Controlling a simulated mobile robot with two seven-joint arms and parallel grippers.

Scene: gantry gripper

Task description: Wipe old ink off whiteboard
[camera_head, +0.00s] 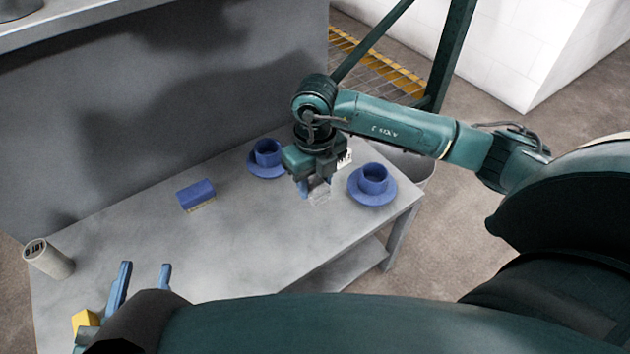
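A blue block with a pale underside (196,195), shaped like a whiteboard eraser, lies on the grey table (240,235). A large grey upright panel (130,120) stands behind the table. It carries dark blurred patches; I cannot tell whether they are ink or shadow, or whether it is the whiteboard. My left gripper (146,267) is at the lower left with its blue fingers apart and nothing seen between them. My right gripper (318,188) points down between two blue cups, right of the block. A pale, see-through shape shows at its fingertips; whether it is held is unclear.
One blue cup on a saucer (267,153) stands behind my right gripper, another (373,180) to its right. A pale cylinder (48,259) is at the table's left end. A yellow object (85,321) is partly hidden by my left gripper. The table's middle is clear.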

